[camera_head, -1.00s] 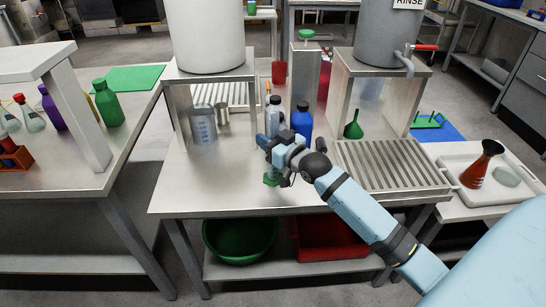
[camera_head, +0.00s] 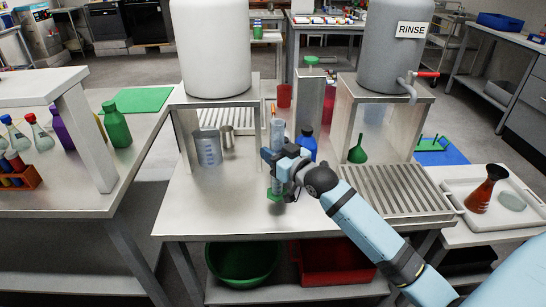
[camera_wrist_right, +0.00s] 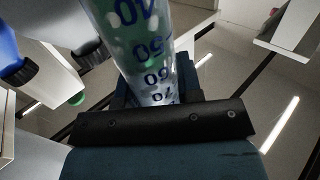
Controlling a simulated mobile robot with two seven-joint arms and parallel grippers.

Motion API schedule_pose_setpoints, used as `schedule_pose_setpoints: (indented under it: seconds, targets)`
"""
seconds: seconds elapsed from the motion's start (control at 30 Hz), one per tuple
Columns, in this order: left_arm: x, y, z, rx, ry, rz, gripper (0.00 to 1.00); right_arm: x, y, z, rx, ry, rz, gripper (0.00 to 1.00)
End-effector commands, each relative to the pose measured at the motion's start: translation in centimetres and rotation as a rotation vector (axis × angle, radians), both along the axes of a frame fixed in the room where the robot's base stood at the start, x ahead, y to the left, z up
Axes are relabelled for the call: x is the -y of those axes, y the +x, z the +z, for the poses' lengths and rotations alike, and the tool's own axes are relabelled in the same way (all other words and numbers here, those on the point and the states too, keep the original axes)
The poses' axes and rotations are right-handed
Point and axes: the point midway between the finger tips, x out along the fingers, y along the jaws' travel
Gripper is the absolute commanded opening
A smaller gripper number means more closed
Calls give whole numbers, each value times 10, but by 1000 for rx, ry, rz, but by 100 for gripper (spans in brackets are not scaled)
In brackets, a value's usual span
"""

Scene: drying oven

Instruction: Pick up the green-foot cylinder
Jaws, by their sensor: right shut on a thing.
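The green-foot cylinder is a clear graduated cylinder (camera_head: 279,130) with a green foot (camera_head: 274,194). It stands upright over the front middle of the metal table (camera_head: 225,215). My right gripper (camera_head: 276,163) is shut around its body, between rim and foot. The foot appears slightly above the table top. In the right wrist view the cylinder (camera_wrist_right: 140,45), with blue scale numbers, sits between the fingers. My left gripper is not in view.
A blue bottle (camera_head: 306,144) stands close behind the right gripper. A beaker (camera_head: 208,148) and metal cup (camera_head: 227,138) stand to the left. A green funnel (camera_head: 358,152) and slatted drain rack (camera_head: 400,192) are to the right. The table's front left is clear.

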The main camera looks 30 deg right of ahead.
Motion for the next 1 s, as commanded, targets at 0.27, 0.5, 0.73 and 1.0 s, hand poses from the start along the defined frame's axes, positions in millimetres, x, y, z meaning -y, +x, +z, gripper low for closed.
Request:
schedule_pose_setpoints:
  seconds: [0.27,0.5,0.73,1.0]
  targets:
    - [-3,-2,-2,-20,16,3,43,0,0,43,4,-1,0,0]
    - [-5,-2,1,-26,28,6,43,0,0,77,4,-2,0,0]
    - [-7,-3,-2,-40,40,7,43,0,0,107,3,-1,0,0]
    - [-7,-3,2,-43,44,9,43,0,0,135,3,-2,0,0]
